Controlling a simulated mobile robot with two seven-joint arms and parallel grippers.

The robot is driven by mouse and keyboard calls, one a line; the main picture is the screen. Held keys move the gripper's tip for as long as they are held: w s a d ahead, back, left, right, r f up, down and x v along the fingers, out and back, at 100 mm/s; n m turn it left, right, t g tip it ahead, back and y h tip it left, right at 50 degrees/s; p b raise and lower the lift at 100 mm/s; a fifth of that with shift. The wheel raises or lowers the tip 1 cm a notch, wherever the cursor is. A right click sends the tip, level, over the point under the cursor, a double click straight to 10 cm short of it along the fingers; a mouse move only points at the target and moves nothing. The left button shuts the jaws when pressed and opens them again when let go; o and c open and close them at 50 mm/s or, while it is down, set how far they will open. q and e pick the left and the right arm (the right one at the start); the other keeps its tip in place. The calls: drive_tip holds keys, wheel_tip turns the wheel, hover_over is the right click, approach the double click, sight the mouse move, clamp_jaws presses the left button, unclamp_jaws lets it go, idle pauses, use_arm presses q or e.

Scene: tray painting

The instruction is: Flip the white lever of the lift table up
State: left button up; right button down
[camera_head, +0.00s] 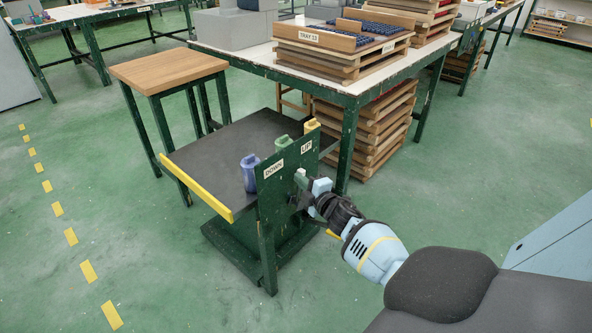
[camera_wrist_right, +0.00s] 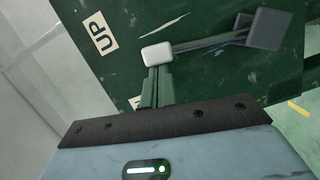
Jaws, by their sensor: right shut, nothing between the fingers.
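The lift table (camera_head: 215,150) has a dark top, a yellow front edge and a green side panel (camera_head: 268,205) with DOWN (camera_head: 273,169) and UP (camera_head: 306,147) labels. In the right wrist view, the lever's white end (camera_wrist_right: 157,54) sits beside the UP label (camera_wrist_right: 97,33). Its dark bar (camera_wrist_right: 205,42) runs to a dark block (camera_wrist_right: 264,27) at the right. My right gripper (camera_head: 301,177) is at the panel below the UP label, hiding the lever there. Its shut fingers (camera_wrist_right: 157,85) are empty, their tips right at the white end; whether they touch is unclear. My left gripper is out of view.
Blue, green and yellow pieces (camera_head: 250,172) stand on the lift table along the panel. A wooden-topped stool (camera_head: 168,68) stands behind it. A workbench (camera_head: 250,56) with stacked trays is behind and right. Open floor lies left and in front.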

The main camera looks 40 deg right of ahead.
drive_tip(key=d+m, duration=0.2)
drive_tip(key=shift+w+d+g+p, duration=0.1)
drive_tip(key=shift+d+g+p, duration=0.2)
drive_tip(key=shift+d, duration=0.05)
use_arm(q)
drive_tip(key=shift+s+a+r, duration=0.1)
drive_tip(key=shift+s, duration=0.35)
use_arm(e)
drive_tip(key=shift+w+d+f+m, duration=0.1)
drive_tip(key=shift+d+f+m, duration=0.2)
drive_tip(key=shift+d, duration=0.55)
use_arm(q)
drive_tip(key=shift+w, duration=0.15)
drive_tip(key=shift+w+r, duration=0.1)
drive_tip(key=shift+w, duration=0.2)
use_arm(e)
drive_tip(key=shift+d, duration=0.1)
